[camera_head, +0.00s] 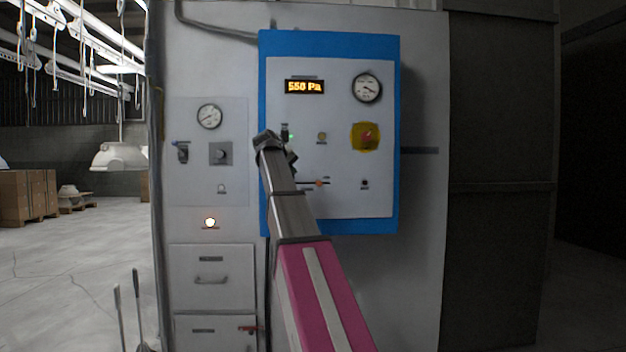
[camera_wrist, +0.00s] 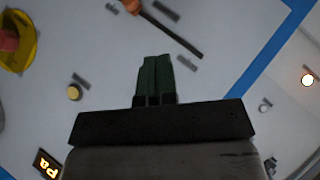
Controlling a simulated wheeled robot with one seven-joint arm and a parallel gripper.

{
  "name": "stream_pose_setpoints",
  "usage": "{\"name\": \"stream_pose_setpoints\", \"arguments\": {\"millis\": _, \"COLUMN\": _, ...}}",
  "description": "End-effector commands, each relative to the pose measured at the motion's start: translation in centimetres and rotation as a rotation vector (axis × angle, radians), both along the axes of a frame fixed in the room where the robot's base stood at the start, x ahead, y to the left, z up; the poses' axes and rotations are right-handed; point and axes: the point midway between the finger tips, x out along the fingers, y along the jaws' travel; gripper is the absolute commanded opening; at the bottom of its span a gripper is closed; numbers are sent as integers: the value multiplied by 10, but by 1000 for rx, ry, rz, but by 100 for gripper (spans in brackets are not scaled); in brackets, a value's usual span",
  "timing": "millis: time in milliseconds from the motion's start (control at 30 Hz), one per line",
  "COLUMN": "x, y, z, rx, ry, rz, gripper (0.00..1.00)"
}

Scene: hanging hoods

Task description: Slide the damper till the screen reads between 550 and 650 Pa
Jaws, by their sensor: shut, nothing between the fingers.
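The screen (camera_head: 304,87) at the top of the blue-edged panel appears to read 550 Pa in orange. Part of the screen (camera_wrist: 47,164) shows at the lower left of the wrist view. The damper is an orange knob (camera_head: 319,183) on a dark slanted slot; in the wrist view the knob (camera_wrist: 131,5) is at the top edge, with the bare slot (camera_wrist: 180,37) running down to the right. My gripper (camera_wrist: 155,58) is shut and empty, its dark fingers pointing at the slot and apart from the knob. In the head view the fingers are largely hidden behind my wrist.
A red knob on a yellow plate (camera_head: 366,137) is on the panel's right, below a round gauge (camera_head: 367,88). A small yellowish button (camera_head: 321,137) is near my gripper. A second grey panel (camera_head: 208,150) with a gauge and switches is to the left, above drawers (camera_head: 211,280).

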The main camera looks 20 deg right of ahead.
Motion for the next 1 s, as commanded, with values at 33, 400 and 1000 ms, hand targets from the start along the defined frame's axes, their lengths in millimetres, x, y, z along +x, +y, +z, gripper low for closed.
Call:
{"name": "stream_pose_setpoints", "arguments": {"millis": 33, "x": 0, "y": -2, "z": 18, "rx": -10, "ry": -11, "rz": -5, "gripper": 0}}
{"name": "stream_pose_setpoints", "arguments": {"millis": 400, "x": 2, "y": -16, "z": 37, "rx": -35, "ry": -26, "rz": -18, "gripper": 0}}
{"name": "stream_pose_setpoints", "arguments": {"millis": 1000, "x": 43, "y": -86, "z": -21, "rx": -34, "ry": -27, "rz": -17, "gripper": 0}}
